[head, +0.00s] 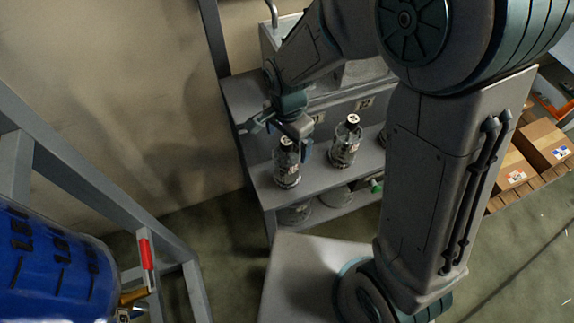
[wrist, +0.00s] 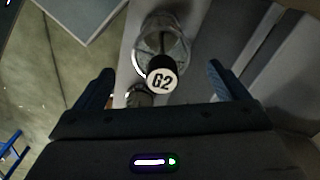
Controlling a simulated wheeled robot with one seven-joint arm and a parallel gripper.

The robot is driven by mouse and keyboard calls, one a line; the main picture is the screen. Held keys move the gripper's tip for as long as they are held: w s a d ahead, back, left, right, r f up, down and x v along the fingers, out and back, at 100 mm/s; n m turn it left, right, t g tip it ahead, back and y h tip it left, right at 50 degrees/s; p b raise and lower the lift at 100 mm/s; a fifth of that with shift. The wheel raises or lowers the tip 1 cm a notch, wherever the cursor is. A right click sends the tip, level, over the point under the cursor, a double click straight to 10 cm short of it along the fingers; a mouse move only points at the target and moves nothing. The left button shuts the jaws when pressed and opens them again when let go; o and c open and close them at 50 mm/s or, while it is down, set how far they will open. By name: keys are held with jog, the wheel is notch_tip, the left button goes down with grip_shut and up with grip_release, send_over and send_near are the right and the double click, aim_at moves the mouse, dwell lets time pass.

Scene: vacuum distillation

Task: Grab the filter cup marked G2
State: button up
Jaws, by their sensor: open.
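The filter cup marked G2 (wrist: 162,40) is a clear glass vessel with a dark neck and a white top bearing the label. In the wrist view its labelled top lies between the two fingers of my gripper (wrist: 160,78), nearer the middle than either finger. The fingers are spread, with a gap on each side of the neck. In the head view my gripper (head: 289,142) is over the top of the left glass vessel (head: 287,170), which appears to be this cup. It stands upright on the grey shelf (head: 318,180). The label cannot be read there.
A second, similar glass vessel (head: 346,142) stands on the same shelf to the right. Several glass items sit on the level below. A blue drum (head: 50,265) and grey frame are at the left. Cardboard boxes (head: 541,143) are at the right.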

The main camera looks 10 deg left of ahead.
aim_at(287, 153)
jog(key=shift+a+f, duration=0.1)
jog(key=shift+f, duration=2.15)
jog(key=c, duration=1.7)
